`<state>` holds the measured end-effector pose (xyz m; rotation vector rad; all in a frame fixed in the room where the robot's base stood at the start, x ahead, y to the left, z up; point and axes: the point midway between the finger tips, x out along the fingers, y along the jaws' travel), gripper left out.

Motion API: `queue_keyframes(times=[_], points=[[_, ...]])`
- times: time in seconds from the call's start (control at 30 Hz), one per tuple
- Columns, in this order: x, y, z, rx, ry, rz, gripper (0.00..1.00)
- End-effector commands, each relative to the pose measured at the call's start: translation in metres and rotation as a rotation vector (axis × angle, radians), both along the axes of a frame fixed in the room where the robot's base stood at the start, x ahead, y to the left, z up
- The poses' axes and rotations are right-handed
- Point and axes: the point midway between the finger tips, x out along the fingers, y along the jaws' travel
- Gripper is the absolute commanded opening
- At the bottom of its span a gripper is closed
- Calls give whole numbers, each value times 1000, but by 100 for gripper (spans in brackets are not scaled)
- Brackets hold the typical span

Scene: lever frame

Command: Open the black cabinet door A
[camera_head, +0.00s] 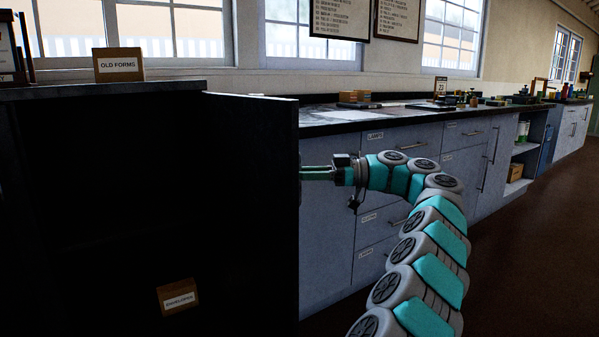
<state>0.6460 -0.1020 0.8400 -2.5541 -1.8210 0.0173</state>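The black cabinet (120,88) fills the left of the head view. Its door (250,190) stands swung wide open, with its inner face toward the dark interior and its free edge at the right. No letter A shows on the face I see. My gripper (304,173) is at the door's free edge, at about mid-height, with its fingers pointing left. The fingertips meet or pass behind that edge. The door's handle is hidden, so I cannot tell whether the fingers hold it.
An "ENVELOPES" box (178,297) sits low inside the cabinet. An "OLD FORMS" box (118,65) stands on its top. Grey drawers and cupboards (385,165) under a dark, cluttered counter run along the wall behind the arm. The brown floor (530,270) at the right is clear.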

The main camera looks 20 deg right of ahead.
Motion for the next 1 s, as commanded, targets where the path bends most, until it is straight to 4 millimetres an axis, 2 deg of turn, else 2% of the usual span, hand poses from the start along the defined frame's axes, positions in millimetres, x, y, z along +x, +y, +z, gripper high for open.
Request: queue_keyframes(times=[0.03,0.1,0.13,0.47,1.0], points=[[0,0,1,0,-2,0,36],[-1,0,2,1,-3,-1,44],[-1,-1,2,2,-5,-1,45],[-2,-3,5,3,-7,-2,45],[-12,-33,6,2,-7,-1,45]])
